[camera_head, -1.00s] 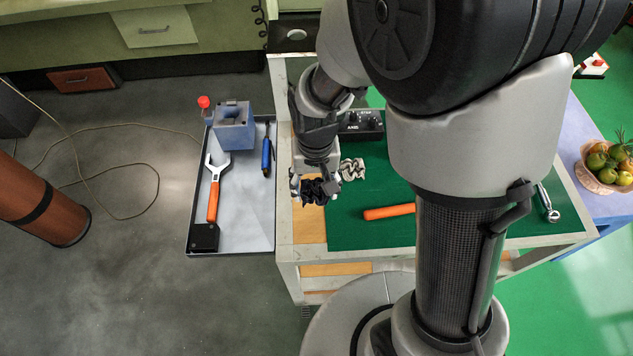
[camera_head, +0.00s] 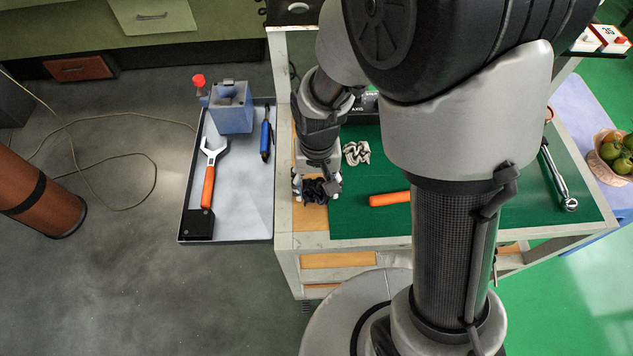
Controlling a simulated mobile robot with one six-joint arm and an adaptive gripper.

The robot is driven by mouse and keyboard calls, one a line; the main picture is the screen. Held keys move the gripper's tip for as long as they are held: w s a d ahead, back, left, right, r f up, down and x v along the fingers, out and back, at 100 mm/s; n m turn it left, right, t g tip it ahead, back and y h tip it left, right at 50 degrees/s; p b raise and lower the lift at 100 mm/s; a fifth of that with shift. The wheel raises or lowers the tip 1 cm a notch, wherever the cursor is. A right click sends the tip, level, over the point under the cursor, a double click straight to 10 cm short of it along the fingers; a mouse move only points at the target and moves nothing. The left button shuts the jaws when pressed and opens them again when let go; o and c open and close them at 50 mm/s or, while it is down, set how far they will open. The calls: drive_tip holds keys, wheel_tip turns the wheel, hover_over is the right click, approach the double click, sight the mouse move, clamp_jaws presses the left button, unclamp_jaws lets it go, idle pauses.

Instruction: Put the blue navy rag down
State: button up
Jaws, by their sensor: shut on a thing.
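The navy rag (camera_head: 316,191) is a dark, crumpled cloth at the left end of the cart top. My gripper (camera_head: 317,186) points down over it and is shut on it. The rag shows between and below the fingers, over the wooden strip and the left edge of the green mat (camera_head: 350,218). I cannot tell whether the rag touches the cart top or hangs just above it.
A grey-and-white rag (camera_head: 356,152) and an orange-handled tool (camera_head: 388,199) lie on the mat nearby. A ratchet (camera_head: 556,178) lies at right. Bare mat shows in front.

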drive_tip(key=shift+f+b, duration=0.45)
drive_tip(key=shift+f, duration=0.15)
idle(0.7)
drive_tip(key=o, duration=1.1)
wheel_tip(320, 180, up, 12)
drive_tip(key=s+d+r+t, duration=0.1)
drive_tip(key=s+d+r, duration=0.2)
drive_tip(key=s, duration=0.1)
drive_tip(key=s+d+r+t, duration=0.2)
drive_tip(key=s+d+r, duration=0.2)
drive_tip(key=s, duration=0.1)
drive_tip(key=s+d+r+t, duration=0.1)
drive_tip(key=s+d+r, duration=0.3)
drive_tip(key=shift+s+t, duration=0.2)
drive_tip(key=shift+t, duration=0.1)
